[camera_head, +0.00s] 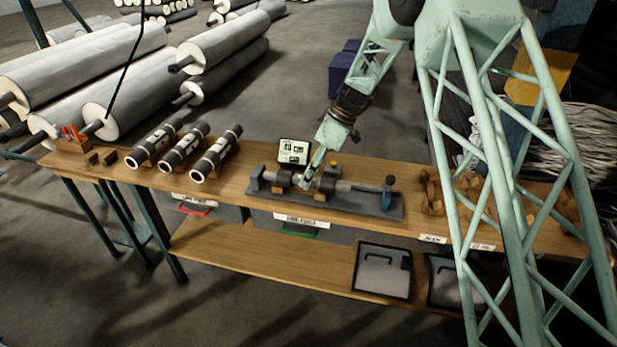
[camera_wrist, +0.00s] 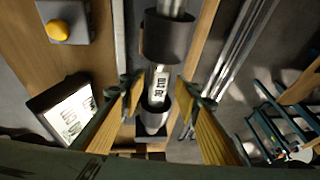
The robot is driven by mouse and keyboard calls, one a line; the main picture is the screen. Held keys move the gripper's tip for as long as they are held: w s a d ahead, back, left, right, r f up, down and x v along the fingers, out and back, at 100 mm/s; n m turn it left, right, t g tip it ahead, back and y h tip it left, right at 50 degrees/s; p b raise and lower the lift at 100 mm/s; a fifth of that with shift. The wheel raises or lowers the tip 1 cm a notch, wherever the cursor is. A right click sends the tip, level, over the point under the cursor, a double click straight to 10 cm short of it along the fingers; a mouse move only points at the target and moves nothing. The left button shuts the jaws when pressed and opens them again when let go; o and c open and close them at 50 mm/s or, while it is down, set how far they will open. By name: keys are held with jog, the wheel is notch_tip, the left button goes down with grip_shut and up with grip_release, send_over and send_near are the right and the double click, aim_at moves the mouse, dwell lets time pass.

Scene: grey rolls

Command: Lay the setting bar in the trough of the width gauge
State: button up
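The width gauge, on its long grey base plate (camera_head: 365,206), stands mid-bench with a block at its left end and a blue handle (camera_head: 388,192) at its right.
Three dark banded rolls (camera_head: 185,143) lie on supports at the bench's left. A small display (camera_head: 294,151) and a yellow button (camera_wrist: 58,31) stand behind the gauge. Brown pieces (camera_head: 470,195) lie at the right. Trays (camera_head: 383,271) rest on the lower shelf.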

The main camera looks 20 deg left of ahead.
jog(key=shift+o, duration=0.2)
jog(key=v, duration=1.2)
dwell(0.4)
dwell(0.8)
jog(key=s+d+r+m+t+h, duration=0.15)
jog(key=s+d+r+m, duration=0.25)
jog(key=s+d+r, duration=0.75)
jog(key=s+d+r+m+t, duration=0.2)
jog(key=s+d+r+m, duration=0.3)
jog(key=s+d+r, duration=0.65)
jog(key=s+d+m+h, duration=0.1)
jog(key=s+d+m, duration=0.2)
jog(key=s+d, duration=0.3)
jog(key=s+d+m+t+h, duration=0.1)
jog(key=s+d+m, duration=0.2)
jog(key=s+d, duration=0.4)
jog(key=s+d+m+t+h, duration=0.1)
jog(key=s+d+m, duration=0.2)
jog(key=s, duration=1.4)
jog(key=d, duration=0.4)
jog(key=shift+s+r, duration=0.2)
jog(key=shift+r, duration=0.1)
